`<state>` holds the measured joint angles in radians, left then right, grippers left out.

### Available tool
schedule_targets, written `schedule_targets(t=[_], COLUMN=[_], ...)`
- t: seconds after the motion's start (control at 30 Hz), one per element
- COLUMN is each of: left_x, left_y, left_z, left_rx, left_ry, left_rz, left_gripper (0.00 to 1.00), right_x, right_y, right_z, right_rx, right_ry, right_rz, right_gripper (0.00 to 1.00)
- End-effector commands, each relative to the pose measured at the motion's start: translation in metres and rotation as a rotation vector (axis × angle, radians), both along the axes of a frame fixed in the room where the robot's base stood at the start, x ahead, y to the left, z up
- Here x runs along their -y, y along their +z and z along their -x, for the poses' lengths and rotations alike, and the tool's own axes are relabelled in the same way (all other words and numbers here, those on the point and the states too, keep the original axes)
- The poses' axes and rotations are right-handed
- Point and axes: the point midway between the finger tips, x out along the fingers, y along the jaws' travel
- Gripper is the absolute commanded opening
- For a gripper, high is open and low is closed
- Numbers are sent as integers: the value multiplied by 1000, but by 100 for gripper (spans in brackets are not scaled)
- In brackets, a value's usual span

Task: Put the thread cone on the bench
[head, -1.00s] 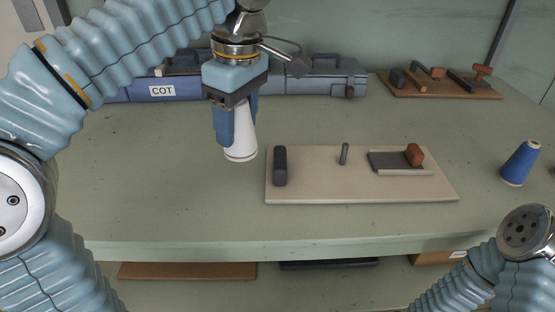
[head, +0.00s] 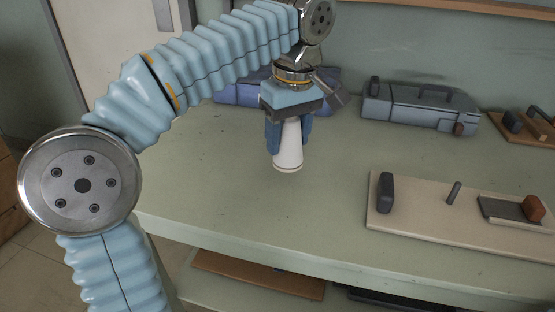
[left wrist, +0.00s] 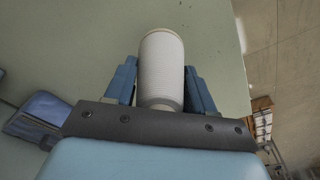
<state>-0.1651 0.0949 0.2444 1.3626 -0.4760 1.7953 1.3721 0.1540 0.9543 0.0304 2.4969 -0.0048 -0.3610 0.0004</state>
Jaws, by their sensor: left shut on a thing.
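A white thread cone (head: 288,152) is held between the blue fingers of my left gripper (head: 289,137), wide end down, over the left part of the green bench (head: 230,180). I cannot tell for sure whether its base touches the bench top. In the left wrist view the cone (left wrist: 162,68) sits between both fingers of my left gripper (left wrist: 160,85), with the green bench top behind it. My right gripper is not in view.
A pale board (head: 440,222) with small fittings lies on the bench at right. A blue case (head: 235,90) and a grey case (head: 420,105) stand along the back. A brown board (head: 258,275) lies on the lower shelf. The bench's left end is clear.

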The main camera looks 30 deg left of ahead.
Motion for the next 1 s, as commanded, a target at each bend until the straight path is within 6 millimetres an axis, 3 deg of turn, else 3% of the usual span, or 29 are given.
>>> schedule_targets(t=[0.1,0.33,0.5,0.73,1.0], left_x=[-20,-41,-48,-52,-52], left_y=[-18,-50,-61,-93,-96], left_z=[-14,-30,-36,-38,-39], left_rx=[-2,-1,0,0,1], left_ry=[4,3,1,1,1], left_rz=[0,0,0,0,1], left_gripper=[19,19,19,19,19], right_x=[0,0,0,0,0], right_y=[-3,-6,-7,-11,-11], right_z=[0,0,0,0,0], right_rx=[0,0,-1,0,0], right_ry=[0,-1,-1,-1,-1], right_rz=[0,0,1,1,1], right_gripper=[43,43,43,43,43])
